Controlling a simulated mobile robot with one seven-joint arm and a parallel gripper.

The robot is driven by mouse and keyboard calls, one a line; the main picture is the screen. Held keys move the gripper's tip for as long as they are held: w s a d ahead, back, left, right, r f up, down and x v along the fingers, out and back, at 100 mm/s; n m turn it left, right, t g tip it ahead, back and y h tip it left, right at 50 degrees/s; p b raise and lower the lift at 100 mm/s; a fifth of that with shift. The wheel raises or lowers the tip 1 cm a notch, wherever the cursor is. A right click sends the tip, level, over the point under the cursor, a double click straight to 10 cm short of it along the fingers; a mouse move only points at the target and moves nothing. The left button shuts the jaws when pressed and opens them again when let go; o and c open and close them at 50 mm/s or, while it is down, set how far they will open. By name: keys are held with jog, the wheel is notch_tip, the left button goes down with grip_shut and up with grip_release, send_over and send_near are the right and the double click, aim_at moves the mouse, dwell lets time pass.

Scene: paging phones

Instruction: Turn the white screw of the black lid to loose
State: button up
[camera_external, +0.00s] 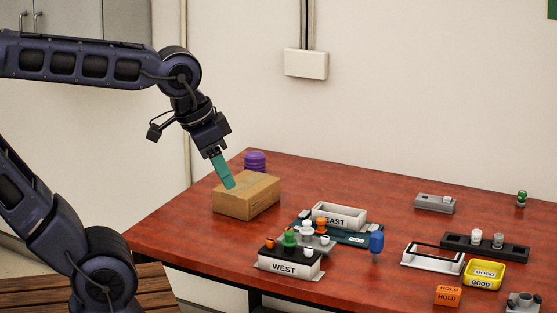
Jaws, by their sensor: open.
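The black lid (299,253) sits on a white box labelled WEST (286,267) at the front middle of the table. A small white screw (309,242) stands at its right end. An orange screw (270,243) stands at its left end, with a green knob (290,239) between them. How tight the white screw is cannot be seen. My gripper (228,184), with teal fingers, points down at or just above a cardboard box, left of and behind the lid. It is open, though its fingers overlap in this view. I see nothing held in it.
The cardboard box (247,197) and a purple round object (255,161) stand at the back left. An open EAST box (341,217) and other knobs crowd behind the lid. A blue-handled tool (376,242) stands to the right. A yellow GOOD tray (484,275) is farther right.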

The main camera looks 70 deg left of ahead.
jog(key=w+a+f+m+g, duration=0.1)
jog(key=w+a+f, duration=0.15)
jog(key=w, duration=0.45)
jog(key=w+a+f+m+g, duration=0.1)
jog(key=w+a+f+m, duration=0.1)
jog(key=w+a, duration=0.35)
jog(key=m+g, duration=0.2)
jog(key=m, duration=0.1)
send_over(309, 248)
notch_tip(309, 248, down, 14)
jog(key=r, duration=0.1)
notch_tip(309, 248, down, 11)
jog(key=shift+f, duration=0.1)
grip_shut()
